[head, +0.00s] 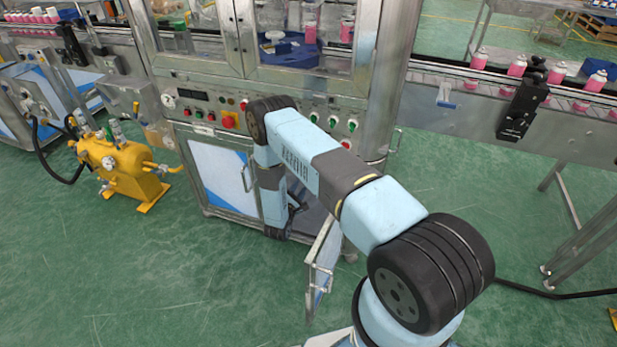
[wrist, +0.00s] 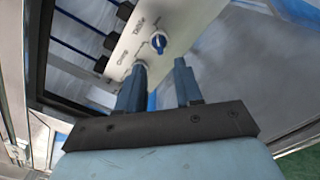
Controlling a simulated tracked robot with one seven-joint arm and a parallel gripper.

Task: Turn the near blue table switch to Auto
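In the wrist view a pale panel carries a blue switch (wrist: 158,42) beside lettering that seems to read "Table". Its pointer setting is too small to read. A second knob (wrist: 140,66) by another label is partly hidden behind my left finger. My gripper (wrist: 160,72) is open and empty, its two blue fingers apart, below the blue switch in the picture and not visibly touching it. In the head view my arm reaches down to the machine's lower cabinet, and the gripper and the switches are hidden there.
A cabinet door (head: 320,262) stands open beside my arm. The upper panel with a red emergency button (head: 228,121) and green buttons is above the opening. A dark frame with black blocks (wrist: 112,40) borders the switch panel. A yellow tank (head: 122,165) stands at left.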

